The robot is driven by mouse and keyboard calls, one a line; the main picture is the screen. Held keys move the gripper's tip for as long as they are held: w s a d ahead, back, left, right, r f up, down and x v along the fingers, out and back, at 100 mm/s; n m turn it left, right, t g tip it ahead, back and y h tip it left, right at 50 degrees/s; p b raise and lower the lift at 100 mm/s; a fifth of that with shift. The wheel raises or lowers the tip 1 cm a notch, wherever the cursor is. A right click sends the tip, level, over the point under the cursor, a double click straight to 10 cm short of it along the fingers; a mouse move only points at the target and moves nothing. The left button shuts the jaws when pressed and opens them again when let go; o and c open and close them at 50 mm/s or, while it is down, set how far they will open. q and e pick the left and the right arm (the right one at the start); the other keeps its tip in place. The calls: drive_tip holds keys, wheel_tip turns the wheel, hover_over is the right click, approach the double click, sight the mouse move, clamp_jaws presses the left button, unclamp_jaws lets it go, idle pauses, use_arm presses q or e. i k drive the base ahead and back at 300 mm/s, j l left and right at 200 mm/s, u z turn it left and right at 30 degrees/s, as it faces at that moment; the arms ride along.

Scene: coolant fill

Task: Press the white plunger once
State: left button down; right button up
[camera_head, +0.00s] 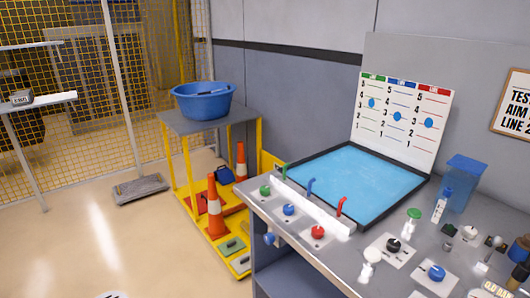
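The white plunger (372,257) appears to be the upright white knob near the front edge of the grey workbench, left of the blue knob. Its cap looks raised above its base. A similar white piece with a green cap (413,215) stands farther back on the bench. Neither of my grippers is in view, and nothing touches the white plunger.
The bench (450,232) carries a shallow blue tank (365,185), coloured spouts, several knobs and a blue container (464,180). A white level chart (402,120) stands behind. At left, a yellow cart (183,125) holds a blue tub (203,103) and cones; floor is open at front left.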

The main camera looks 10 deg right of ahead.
sight(373, 255)
drive_tip(key=z, duration=1.65)
